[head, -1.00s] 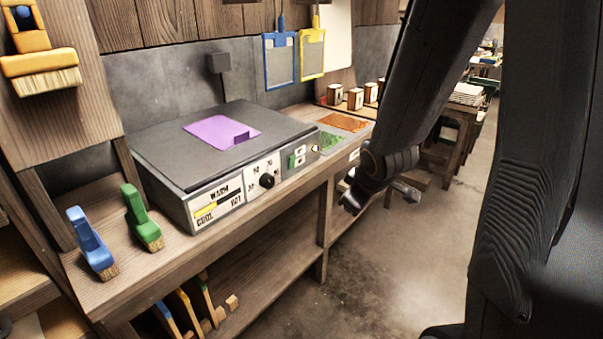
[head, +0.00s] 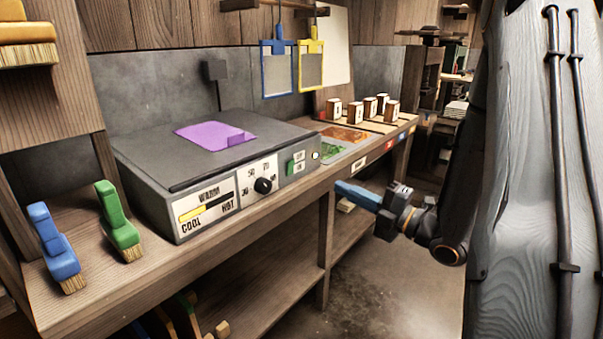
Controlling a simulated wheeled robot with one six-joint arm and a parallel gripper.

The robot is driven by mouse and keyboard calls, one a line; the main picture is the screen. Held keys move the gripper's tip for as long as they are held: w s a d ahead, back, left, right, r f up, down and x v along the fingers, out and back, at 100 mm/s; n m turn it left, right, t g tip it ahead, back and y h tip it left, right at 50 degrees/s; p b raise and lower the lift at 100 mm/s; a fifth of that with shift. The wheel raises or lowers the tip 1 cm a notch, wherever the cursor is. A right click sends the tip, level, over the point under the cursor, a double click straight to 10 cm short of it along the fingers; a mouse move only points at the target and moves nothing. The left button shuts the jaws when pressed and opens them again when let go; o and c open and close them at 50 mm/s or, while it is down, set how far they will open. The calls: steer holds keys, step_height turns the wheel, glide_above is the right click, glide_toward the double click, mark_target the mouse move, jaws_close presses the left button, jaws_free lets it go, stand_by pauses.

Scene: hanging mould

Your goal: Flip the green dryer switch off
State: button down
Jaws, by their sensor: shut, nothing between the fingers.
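The dryer (head: 215,150) is a grey box with a dark flat top on the wooden bench. Its front has a small green switch (head: 291,167) at the right end, beside two small white labels too small to read. I cannot tell which way the switch is set. A small pale round knob or lamp (head: 315,155) sits just right of it. My gripper (head: 343,189) is in front of the bench edge, lower and to the right of the switch, apart from it. It points left, looks shut and empty, and a blue bar shows at its front end.
A black dial (head: 263,185) and a warm/cool gauge (head: 207,208) are left of the switch. A purple sheet (head: 212,135) lies on top. A blue brush (head: 55,245) and a green brush (head: 118,222) stand at left. Open floor (head: 365,290) lies below my gripper.

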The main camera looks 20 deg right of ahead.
mark_target(292, 163)
steer(key=shift+w, duration=0.1)
steer(key=x, duration=1.4)
steer(key=shift+p, duration=0.35)
steer(key=shift+d+r, duration=0.1)
